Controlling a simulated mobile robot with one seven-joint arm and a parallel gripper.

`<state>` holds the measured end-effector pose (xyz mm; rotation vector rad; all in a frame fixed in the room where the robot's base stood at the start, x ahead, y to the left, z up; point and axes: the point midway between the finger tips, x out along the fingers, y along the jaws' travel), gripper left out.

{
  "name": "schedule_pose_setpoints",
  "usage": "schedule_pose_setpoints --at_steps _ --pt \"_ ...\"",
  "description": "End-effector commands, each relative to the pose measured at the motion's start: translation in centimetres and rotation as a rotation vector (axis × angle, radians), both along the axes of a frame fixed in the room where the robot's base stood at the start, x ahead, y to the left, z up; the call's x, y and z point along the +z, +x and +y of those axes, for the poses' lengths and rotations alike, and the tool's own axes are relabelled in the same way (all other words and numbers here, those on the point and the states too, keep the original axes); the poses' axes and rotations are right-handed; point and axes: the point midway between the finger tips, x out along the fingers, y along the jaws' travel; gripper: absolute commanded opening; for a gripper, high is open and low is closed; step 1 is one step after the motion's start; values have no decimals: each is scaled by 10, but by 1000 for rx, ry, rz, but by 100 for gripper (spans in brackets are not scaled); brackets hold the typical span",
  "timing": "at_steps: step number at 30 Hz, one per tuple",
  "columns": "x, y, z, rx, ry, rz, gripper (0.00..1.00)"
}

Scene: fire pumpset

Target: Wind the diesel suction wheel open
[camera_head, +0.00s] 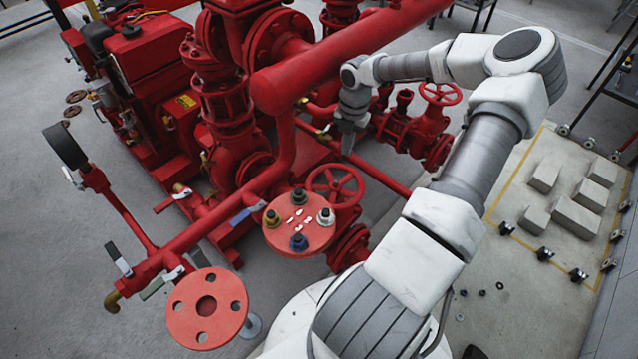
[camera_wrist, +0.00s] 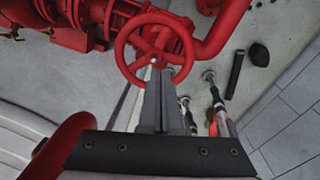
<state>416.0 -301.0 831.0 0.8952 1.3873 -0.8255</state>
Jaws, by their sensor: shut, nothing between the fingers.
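A red spoked handwheel (camera_head: 335,187) stands near the middle of the head view, beside a round red flange. A second red handwheel (camera_head: 440,93) sits farther back and right, on a red valve. No label shows which is the diesel suction wheel. My gripper (camera_head: 347,150) points down between the red pipes, left of the farther wheel and above the nearer one in the picture. In the wrist view a red wheel (camera_wrist: 155,48) is ahead, and my shut, empty fingers (camera_wrist: 158,82) overlap its lower rim in the picture. I cannot tell whether they touch it.
A thick red pipe (camera_head: 340,62) runs across above the valves, close to my gripper. The red flange (camera_head: 300,223) carries several coloured fittings. Another flange (camera_head: 207,308) is at lower left.

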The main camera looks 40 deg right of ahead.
Motion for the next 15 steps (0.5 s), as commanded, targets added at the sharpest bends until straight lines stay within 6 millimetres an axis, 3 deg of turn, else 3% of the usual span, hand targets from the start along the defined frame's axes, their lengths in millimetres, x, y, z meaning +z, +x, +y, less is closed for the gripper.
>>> schedule_pose_setpoints --at_steps 15 --pt "-32 10 40 -841 -20 -34 0"
